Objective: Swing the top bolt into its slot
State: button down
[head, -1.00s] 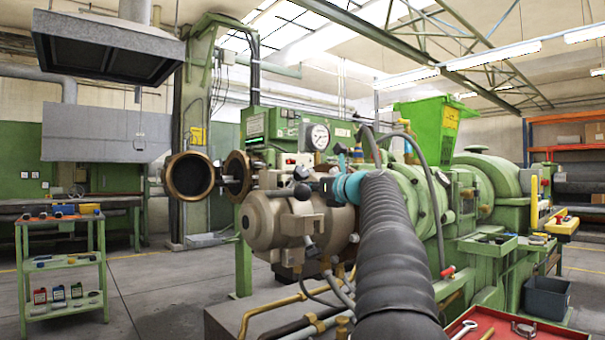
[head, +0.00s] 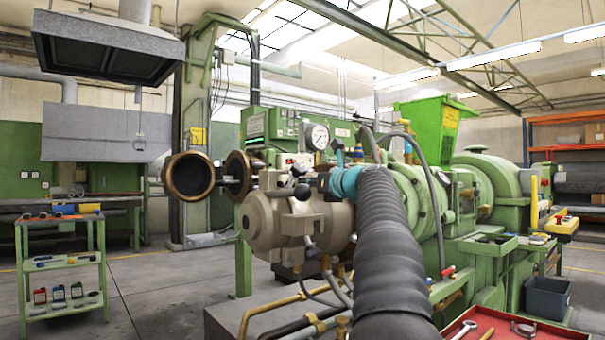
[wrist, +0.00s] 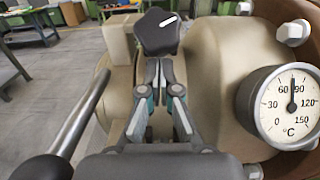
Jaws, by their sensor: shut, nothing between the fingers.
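The top bolt's black knob (wrist: 158,32), with a white mark, stands just beyond my fingertips in the wrist view. It appears to be the dark knob (head: 299,171) on top of the beige head (head: 268,222) in the head view. Its shank and slot are hidden or unclear. My gripper (wrist: 159,68) is shut and empty, its tips close below the knob; I cannot tell whether they touch it. In the head view my gripper (head: 318,182) is small and dark above the beige head. A beige block (wrist: 118,40) stands left of the knob.
A metal lever (wrist: 82,113) with a black ball end (wrist: 42,168) runs along the left of my gripper. A temperature gauge (wrist: 290,105) is close on the right. The open round flange (head: 188,176) stands left of the beige head.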

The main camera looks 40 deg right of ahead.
jog(key=shift+w+r, duration=0.1)
jog(key=shift+w+a+r, duration=0.1)
jog(key=shift+w+r, duration=0.25)
jog(key=shift+w, duration=0.1)
dwell(0.4)
jog(key=shift+w+r, duration=0.45)
jog(key=shift+w, duration=0.1)
